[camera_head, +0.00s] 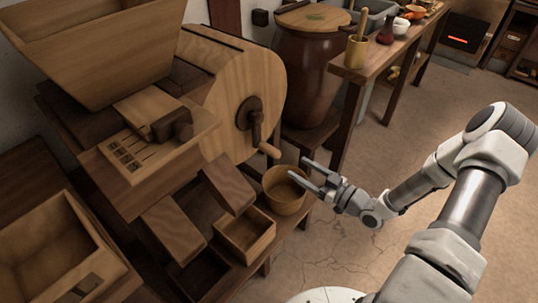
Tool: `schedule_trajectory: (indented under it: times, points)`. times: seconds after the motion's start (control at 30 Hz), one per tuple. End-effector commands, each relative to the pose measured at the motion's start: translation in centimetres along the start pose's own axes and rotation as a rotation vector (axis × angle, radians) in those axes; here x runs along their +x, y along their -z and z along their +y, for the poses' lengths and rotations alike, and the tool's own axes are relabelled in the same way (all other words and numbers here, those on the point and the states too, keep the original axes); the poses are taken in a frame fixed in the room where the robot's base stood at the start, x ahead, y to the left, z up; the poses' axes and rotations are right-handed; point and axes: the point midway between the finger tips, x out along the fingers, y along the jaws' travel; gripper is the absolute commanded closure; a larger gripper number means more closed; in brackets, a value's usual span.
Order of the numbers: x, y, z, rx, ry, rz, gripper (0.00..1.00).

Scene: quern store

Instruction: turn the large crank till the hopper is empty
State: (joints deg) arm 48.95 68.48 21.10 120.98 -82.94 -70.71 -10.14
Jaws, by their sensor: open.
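The wooden mill (222,85) stands at the left, with a round drum-shaped housing. The large crank (252,118) is a dark arm on the drum's face, pointing down, with a pale wooden handle (269,150) at its lower end. The hopper (95,50) is a wide wooden box at the top left; its inside is out of view, so I cannot tell what it holds. My gripper (299,168) is open and empty, a little right of and below the handle in the picture, fingers pointing left. It appears apart from the handle.
A round wooden tub (284,204) sits below the crank, close to my fingers in the picture. A small open box (243,252) stands below the chutes. A large lidded jar (306,85) stands behind. A side table (385,57) is at the upper right. Floor at right is clear.

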Motion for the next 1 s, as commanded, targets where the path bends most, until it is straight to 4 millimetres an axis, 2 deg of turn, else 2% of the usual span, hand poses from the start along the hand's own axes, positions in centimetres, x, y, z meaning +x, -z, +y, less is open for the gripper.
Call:
schedule_trajectory:
  times: [0.27, 1.0]
  points:
    - [1.5, 0.0, -0.2, 0.004, 0.003, 0.013, 0.3]
    - [10.4, 0.0, -0.1, 0.003, 0.002, 0.01, 0.3]
